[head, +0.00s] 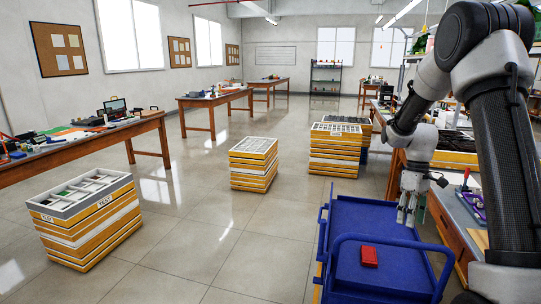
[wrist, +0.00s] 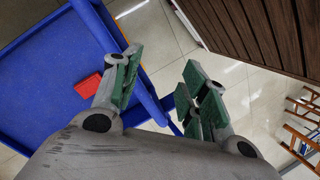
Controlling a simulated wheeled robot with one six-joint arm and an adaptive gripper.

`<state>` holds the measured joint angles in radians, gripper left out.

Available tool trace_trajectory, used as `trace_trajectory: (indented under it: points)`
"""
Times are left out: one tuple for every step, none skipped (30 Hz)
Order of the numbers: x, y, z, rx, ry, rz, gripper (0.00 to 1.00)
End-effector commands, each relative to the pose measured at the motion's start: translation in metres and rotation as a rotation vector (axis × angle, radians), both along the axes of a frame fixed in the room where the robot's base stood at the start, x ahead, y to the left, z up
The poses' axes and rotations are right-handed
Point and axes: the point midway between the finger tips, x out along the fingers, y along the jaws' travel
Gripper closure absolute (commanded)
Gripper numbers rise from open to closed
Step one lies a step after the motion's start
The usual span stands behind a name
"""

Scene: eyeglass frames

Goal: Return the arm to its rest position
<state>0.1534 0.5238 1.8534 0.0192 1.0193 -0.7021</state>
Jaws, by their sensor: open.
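My arm comes in from the right side of the head view. My gripper (head: 411,208) hangs fingers-down above the right edge of the blue cart (head: 345,285). In the wrist view my gripper (wrist: 160,85) has its two green-padded fingers spread apart, with nothing between them. A red block (head: 369,256) lies on the cart's blue top, below and left of my gripper. The red block also shows in the wrist view (wrist: 87,85), left of the fingers and apart from them.
Stacks of yellow crates (head: 254,164) stand on the floor left of and beyond the cart, one topped by a grey divided tray (head: 62,211). A workbench (head: 458,225) runs close along the right. Open tiled floor (head: 200,235) lies left of the cart.

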Motion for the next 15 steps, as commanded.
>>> trace_trajectory:
  points:
    - [-0.013, 0.004, 0.014, -0.019, -0.008, -0.06, 0.56]
    - [-0.021, 0.006, 0.022, -0.03, -0.013, -0.098, 0.56]
    - [-0.031, 0.009, 0.032, -0.045, -0.02, -0.15, 0.56]
    - [-0.039, 0.012, 0.04, -0.057, -0.029, -0.187, 0.56]
    - [-0.048, 0.014, 0.049, -0.066, -0.038, -0.224, 0.56]
    - [-0.06, 0.017, 0.06, -0.08, -0.051, -0.273, 0.56]
    - [-0.07, 0.02, 0.069, -0.088, -0.064, -0.31, 0.56]
    - [-0.08, 0.023, 0.078, -0.096, -0.078, -0.346, 0.56]
    - [-0.095, 0.027, 0.09, -0.107, -0.096, -0.392, 0.56]
    - [-0.106, 0.03, 0.098, -0.112, -0.113, -0.424, 0.56]
    - [-0.117, 0.033, 0.106, -0.117, -0.129, -0.455, 0.56]
    - [-0.132, 0.036, 0.116, -0.121, -0.154, -0.494, 0.56]
    - [-0.143, 0.039, 0.122, -0.122, -0.172, -0.518, 0.56]
    - [-0.154, 0.042, 0.128, -0.123, -0.193, -0.54, 0.56]
    - [-0.168, 0.045, 0.136, -0.121, -0.22, -0.565, 0.56]
